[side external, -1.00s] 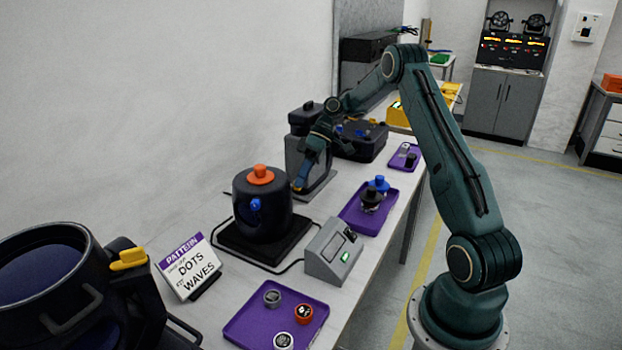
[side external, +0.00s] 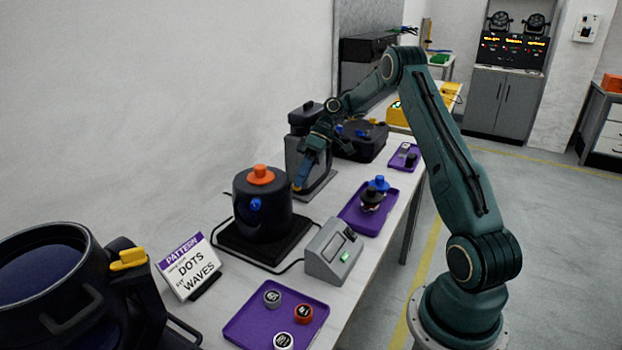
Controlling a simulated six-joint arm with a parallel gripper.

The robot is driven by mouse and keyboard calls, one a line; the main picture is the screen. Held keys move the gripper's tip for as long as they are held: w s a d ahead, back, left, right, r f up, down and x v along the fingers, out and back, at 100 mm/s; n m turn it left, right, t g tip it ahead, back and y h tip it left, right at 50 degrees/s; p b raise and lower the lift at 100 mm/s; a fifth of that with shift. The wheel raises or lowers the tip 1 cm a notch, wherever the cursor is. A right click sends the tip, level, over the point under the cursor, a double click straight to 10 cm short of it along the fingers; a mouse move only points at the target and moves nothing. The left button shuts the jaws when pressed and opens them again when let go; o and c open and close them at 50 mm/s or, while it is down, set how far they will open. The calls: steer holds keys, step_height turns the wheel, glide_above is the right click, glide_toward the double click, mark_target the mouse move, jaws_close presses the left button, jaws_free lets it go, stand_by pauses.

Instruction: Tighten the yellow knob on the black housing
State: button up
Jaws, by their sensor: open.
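A black housing (side external: 262,215) stands on a black square base, with an orange knob (side external: 260,174) on top and a blue knob (side external: 255,204) on its front. A yellow knob (side external: 128,259) sits on the black can-shaped housing (side external: 110,300) at the lower left, cut by the picture edge. My gripper (side external: 298,186) is open, low at the right side of the middle housing, far from that yellow knob. A small yellow part shows at its tip. I cannot tell whether it touches the housing.
A sign (side external: 190,268) reading dots and waves stands between the housings. A grey box with a green light (side external: 335,252) stands to the right. Purple trays (side external: 250,322) hold small round pieces and knobs. A grey stand (side external: 318,180) is behind my gripper.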

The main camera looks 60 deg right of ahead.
steer(key=shift+a+r+n+t+h, duration=0.1)
steer(key=shift+a+n+t+h, duration=0.1)
steer(key=shift+h, duration=0.35)
steer(key=shift+a+r+n+t+h, duration=0.1)
steer(key=shift+t+h, duration=0.1)
steer(key=shift+h, duration=0.35)
steer(key=s+d+r+t+h, duration=0.1)
steer(key=s+r+h, duration=0.1)
steer(key=r, duration=0.4)
steer(key=s+d+r+t+h, duration=0.1)
steer(key=s+d+r, duration=0.15)
steer(key=r, duration=0.45)
steer(key=s+a+r, duration=0.2)
steer(key=s+a, duration=0.1)
steer(key=a, duration=0.3)
steer(key=s+a+r+m+h, duration=0.1)
steer(key=s+a+r, duration=0.1)
steer(key=a, duration=0.5)
steer(key=s+a+r+m, duration=0.1)
steer(key=s+a+r, duration=0.1)
steer(key=s+a, duration=0.2)
steer(key=shift+s+a+r+h, duration=0.2)
steer(key=shift+a+r+h, duration=0.15)
steer(key=shift+a, duration=1.2)
